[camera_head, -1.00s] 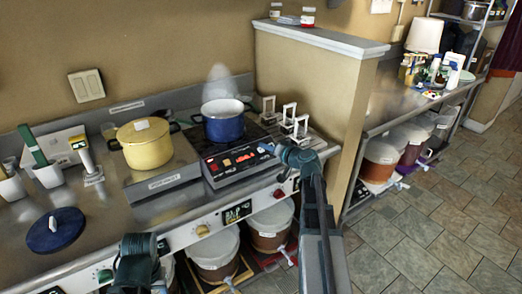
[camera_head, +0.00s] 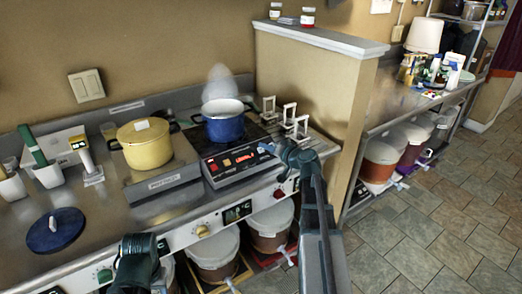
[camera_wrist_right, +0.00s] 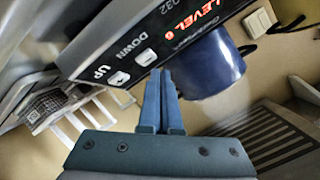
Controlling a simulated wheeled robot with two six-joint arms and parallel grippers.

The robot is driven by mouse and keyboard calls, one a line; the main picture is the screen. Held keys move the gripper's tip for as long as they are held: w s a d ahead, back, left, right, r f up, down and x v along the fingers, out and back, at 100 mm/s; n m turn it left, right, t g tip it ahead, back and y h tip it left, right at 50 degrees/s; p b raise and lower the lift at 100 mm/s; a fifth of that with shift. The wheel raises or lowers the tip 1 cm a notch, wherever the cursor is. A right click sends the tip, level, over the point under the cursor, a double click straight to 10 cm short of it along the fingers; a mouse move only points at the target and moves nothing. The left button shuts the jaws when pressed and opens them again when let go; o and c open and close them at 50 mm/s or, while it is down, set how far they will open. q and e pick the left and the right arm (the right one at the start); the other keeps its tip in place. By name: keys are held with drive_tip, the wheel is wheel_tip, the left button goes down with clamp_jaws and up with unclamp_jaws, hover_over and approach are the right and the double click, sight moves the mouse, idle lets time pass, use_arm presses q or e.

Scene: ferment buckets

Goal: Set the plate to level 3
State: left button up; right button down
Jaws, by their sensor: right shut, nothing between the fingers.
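The hot plate (camera_head: 222,167) has a dark top and a sloped front panel with coloured buttons. A blue pot (camera_head: 224,127) with steam above it stands on the plate. In the right wrist view the panel display (camera_wrist_right: 208,22) reads "LEVEL 6" in red. Beside it are a white DOWN button (camera_wrist_right: 146,57) and a white UP button (camera_wrist_right: 118,78). My right gripper (camera_wrist_right: 160,72) is shut and empty, its tips close to the DOWN button; contact cannot be told. My left gripper (camera_head: 138,258) is at the bottom left, its fingers not clear.
A yellow pot (camera_head: 146,148) stands left of the plate. Several small white frames (camera_head: 289,116) stand to its right, by a low partition wall (camera_head: 312,95). A blue lid (camera_head: 56,230) lies on the counter at left. Buckets (camera_head: 271,225) stand below the counter.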

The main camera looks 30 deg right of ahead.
idle(0.3)
drive_tip(key=shift+w+f+b, duration=0.2)
drive_tip(key=shift+f+b, duration=0.15)
drive_tip(key=shift+w+f, duration=0.15)
drive_tip(key=shift+f, duration=0.1)
idle(1.2)
drive_tip(key=shift+s+r+p, duration=0.35)
drive_tip(key=shift+r, duration=0.25)
drive_tip(key=shift+f, duration=0.1)
drive_tip(key=shift+w+f+b, duration=0.2)
drive_tip(key=shift+f+b, duration=0.05)
drive_tip(key=shift+b, duration=0.1)
drive_tip(key=shift+w+f, duration=0.15)
drive_tip(key=shift+f, duration=0.05)
idle(1.4)
drive_tip(key=shift+s+r+p, duration=0.35)
drive_tip(key=shift+r+p, duration=0.05)
drive_tip(key=shift+r, duration=0.2)
drive_tip(key=shift+f, duration=0.15)
